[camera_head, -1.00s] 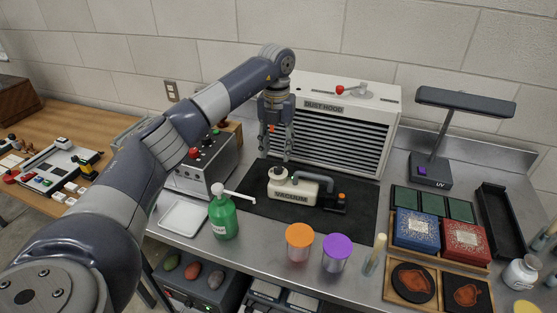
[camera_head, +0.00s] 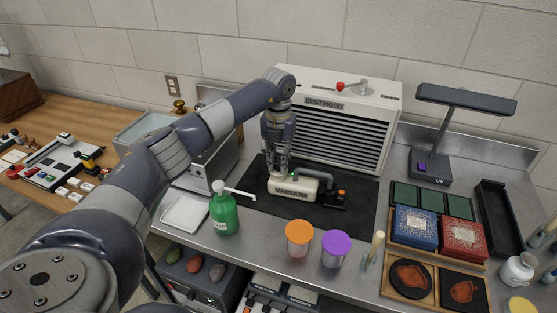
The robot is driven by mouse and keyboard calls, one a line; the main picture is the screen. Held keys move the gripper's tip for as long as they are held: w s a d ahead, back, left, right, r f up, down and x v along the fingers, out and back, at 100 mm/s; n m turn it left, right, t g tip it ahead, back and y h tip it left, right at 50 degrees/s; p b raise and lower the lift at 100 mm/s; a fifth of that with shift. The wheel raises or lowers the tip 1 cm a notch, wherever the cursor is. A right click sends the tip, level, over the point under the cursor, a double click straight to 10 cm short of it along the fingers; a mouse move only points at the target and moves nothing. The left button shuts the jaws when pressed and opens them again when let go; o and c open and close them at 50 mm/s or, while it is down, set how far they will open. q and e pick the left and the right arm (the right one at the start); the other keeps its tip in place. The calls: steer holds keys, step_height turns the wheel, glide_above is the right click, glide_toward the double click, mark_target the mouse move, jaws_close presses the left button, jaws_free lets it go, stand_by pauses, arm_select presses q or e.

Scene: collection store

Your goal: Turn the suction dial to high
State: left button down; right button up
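The cream vacuum (camera_head: 292,195), with a black label, stands on the black mat in front of the dust hood. In the earlier picture a dark round knob shows on top of its left end; it may be the suction dial, but its marks are too small to read. My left gripper (camera_head: 279,173) points down right over that end and hides the knob. Its fingers are close to the vacuum's top. I cannot tell whether they touch or close on the knob. My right gripper is not in view.
The dust hood (camera_head: 335,130) stands close behind. A green pump bottle (camera_head: 223,212) with a long spout is at the front left. Orange-lidded (camera_head: 299,232) and purple-lidded (camera_head: 336,244) jars stand in front. A grey control box stands behind my arm. The black mat (camera_head: 362,197) is bare right of the vacuum.

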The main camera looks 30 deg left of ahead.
arm_select(q)
steer(key=shift+m, duration=0.3)
steer(key=shift+m+b, duration=0.35)
steer(key=shift+m, duration=0.15)
steer(key=m+b, duration=0.1)
steer(key=m, duration=0.3)
steer(key=m+b, duration=0.1)
steer(key=m, duration=0.4)
steer(key=shift+m, duration=0.4)
steer(key=m+b, duration=0.1)
steer(key=m, duration=0.8)
steer(key=shift+r+m, duration=0.1)
steer(key=shift+m, duration=1.4)
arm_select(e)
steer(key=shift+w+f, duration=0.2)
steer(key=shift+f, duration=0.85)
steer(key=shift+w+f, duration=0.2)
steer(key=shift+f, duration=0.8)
arm_select(q)
steer(key=shift+m, duration=0.3)
